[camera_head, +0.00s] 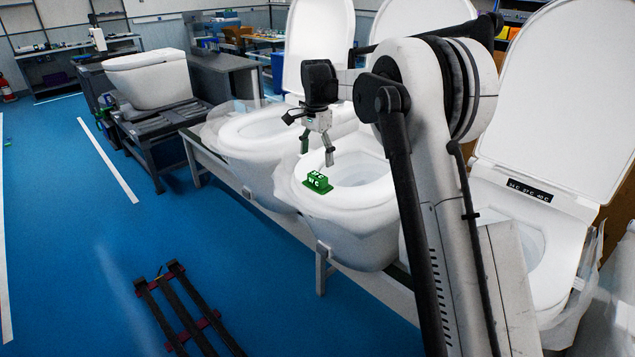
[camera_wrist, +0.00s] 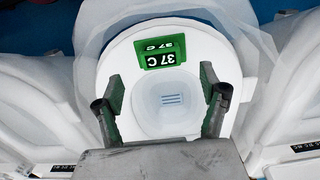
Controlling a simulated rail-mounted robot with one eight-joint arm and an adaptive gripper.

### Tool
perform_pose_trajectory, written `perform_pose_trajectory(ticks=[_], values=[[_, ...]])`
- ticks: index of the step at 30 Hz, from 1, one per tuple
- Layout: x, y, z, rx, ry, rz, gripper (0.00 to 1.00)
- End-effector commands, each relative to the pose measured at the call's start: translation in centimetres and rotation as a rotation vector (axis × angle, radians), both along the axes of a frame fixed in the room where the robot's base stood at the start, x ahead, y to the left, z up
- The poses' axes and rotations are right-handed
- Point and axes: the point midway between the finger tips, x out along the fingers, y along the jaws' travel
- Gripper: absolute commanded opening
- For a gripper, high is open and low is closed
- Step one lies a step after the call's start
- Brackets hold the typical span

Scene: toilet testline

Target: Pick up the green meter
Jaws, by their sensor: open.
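The green meter (camera_head: 318,182) is a small green block with white markings. It rests on the front rim of the middle toilet (camera_head: 350,218). In the wrist view the meter (camera_wrist: 166,54) reads "37 C" and lies on the toilet's white rim (camera_wrist: 118,60), beyond my fingertips. My gripper (camera_head: 317,147) is open and empty above that toilet's bowl, a little above and beyond the meter. In the wrist view my gripper's two fingers (camera_wrist: 162,88) are spread apart over the bowl, not touching the meter.
Toilets with raised lids stand on both sides, one on the left (camera_head: 255,130) and one on the right (camera_head: 530,240) with a black label strip (camera_head: 529,190). A dark metal frame (camera_head: 185,300) lies on the blue floor. Open floor (camera_head: 80,220) lies in front.

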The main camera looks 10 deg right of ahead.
Motion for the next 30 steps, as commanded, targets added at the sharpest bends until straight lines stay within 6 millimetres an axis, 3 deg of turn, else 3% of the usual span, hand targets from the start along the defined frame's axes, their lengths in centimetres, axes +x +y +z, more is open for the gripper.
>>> perform_pose_trajectory(ticks=[3,11,21,30], values=[[0.0,0.0,-1.7,0.0,0.0,0.0,0.75],[0.1,-0.1,-3.4,0.0,0.0,0.0,0.75],[0.3,-0.4,-7.5,0.0,0.0,0.0,0.75],[0.3,-0.4,-8.2,0.0,0.0,0.0,0.75]])
